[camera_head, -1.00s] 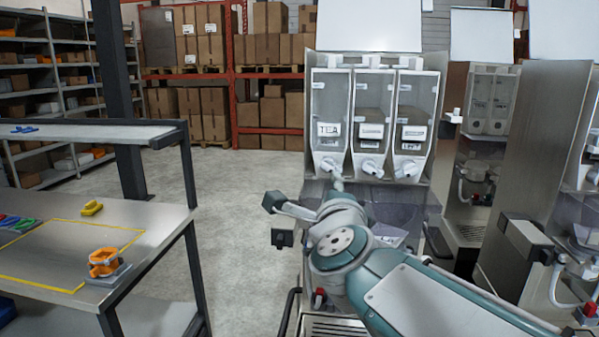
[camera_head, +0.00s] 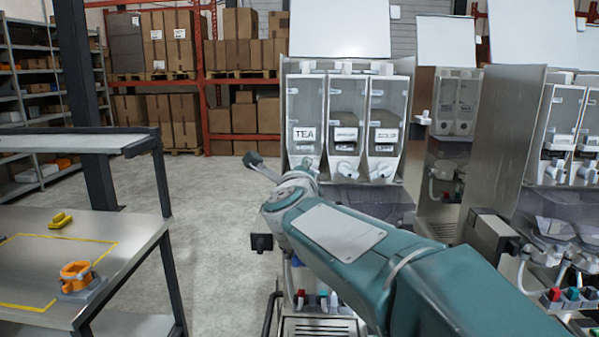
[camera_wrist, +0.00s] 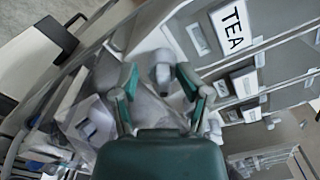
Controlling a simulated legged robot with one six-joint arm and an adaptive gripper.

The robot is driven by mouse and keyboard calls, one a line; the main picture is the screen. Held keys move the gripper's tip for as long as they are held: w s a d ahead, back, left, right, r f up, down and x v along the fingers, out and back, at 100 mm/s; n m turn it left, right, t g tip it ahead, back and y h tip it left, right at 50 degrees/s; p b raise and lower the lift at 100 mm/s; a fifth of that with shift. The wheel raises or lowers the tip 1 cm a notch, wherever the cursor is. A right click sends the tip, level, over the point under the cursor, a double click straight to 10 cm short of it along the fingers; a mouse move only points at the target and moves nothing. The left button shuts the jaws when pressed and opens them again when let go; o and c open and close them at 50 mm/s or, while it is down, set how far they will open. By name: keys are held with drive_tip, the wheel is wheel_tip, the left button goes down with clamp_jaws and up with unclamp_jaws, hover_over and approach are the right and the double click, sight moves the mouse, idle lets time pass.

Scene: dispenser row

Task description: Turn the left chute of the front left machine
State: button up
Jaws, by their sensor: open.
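The front left machine has three clear canisters in a row. The left one carries a TEA label (camera_head: 304,135), which shows tilted in the wrist view (camera_wrist: 232,28). Its chute, at the canister's base, is largely hidden by my arm in the head view. In the wrist view a small pale piece (camera_wrist: 162,72), apparently this chute, lies between the two fingers of my gripper (camera_wrist: 157,76). The fingers are open and apart; I cannot tell whether either touches it. The middle chute (camera_head: 345,170) and right chute (camera_head: 381,170) are in plain view.
A steel bench (camera_head: 130,232) with an orange holder (camera_head: 76,276) and a yellow piece (camera_head: 60,220) stands at left. More dispensers (camera_head: 565,125) stand close on the right. Open floor (camera_head: 222,215) lies between bench and machine.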

drive_tip(key=shift+w+d+f, duration=0.15)
drive_tip(key=shift+w+d, duration=0.15)
drive_tip(key=shift+d, duration=0.25)
drive_tip(key=c, duration=0.7)
drive_tip(key=shift+a+f, duration=0.1)
drive_tip(key=shift+a, duration=0.05)
